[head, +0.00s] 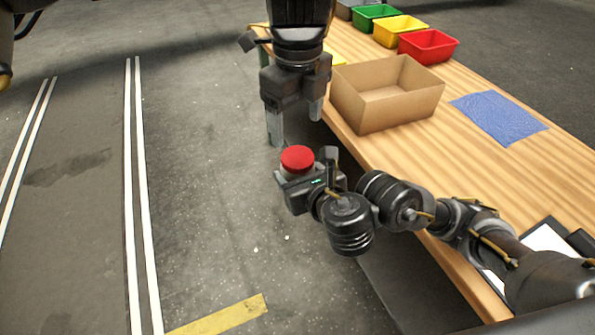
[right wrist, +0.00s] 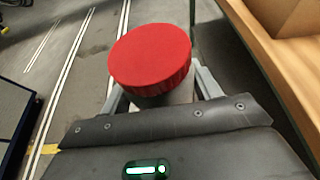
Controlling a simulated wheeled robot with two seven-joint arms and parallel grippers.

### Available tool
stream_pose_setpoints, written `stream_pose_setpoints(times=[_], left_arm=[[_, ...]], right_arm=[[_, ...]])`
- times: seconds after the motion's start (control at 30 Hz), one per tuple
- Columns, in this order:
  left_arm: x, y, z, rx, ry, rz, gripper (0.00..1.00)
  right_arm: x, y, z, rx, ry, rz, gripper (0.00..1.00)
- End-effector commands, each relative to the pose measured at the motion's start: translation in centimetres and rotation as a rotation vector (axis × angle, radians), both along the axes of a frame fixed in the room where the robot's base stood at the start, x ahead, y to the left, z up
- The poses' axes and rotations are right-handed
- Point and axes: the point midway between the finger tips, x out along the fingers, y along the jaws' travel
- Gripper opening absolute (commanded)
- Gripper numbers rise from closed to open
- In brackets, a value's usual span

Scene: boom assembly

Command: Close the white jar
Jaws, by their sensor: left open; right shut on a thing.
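The white jar (right wrist: 172,97) is upright between the fingers of my right gripper (head: 302,174), held off the edge of the table over the floor. A round red lid (head: 297,158) sits on top of the jar and hides most of it; the lid fills the middle of the right wrist view (right wrist: 150,55). I cannot tell whether the lid is screwed tight. My left gripper (head: 295,127) points down, open and empty, just above and beyond the lid, with its fingers apart from it.
The wooden table (head: 480,180) carries an open cardboard box (head: 372,108), a blue cloth (head: 500,117), and red (head: 428,46), yellow (head: 400,29) and green (head: 376,17) bins. A clipboard (head: 548,238) lies near my right arm. The floor on the left is clear.

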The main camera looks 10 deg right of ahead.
Motion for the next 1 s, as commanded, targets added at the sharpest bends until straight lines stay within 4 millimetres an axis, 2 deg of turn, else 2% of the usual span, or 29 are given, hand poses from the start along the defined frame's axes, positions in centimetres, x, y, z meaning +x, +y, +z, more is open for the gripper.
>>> stream_pose_setpoints(times=[0.37, 0.8, 1.0], left_arm=[[0.1, 0.0, -0.5, -0.002, 0.0, -0.001, 0.76], [0.1, -0.1, -6.4, -0.004, 0.0, -0.002, 0.76], [0.1, -0.1, -7.8, -0.004, -0.002, -0.001, 0.76]], right_arm=[[0.0, 0.0, 0.0, 0.0, 0.0, 0.001, 0.0], [0.0, 0.0, 0.0, 0.0, 0.0, 0.001, 0.0], [0.0, 0.0, 0.0, 0.0, 0.0, 0.001, 0.0]])
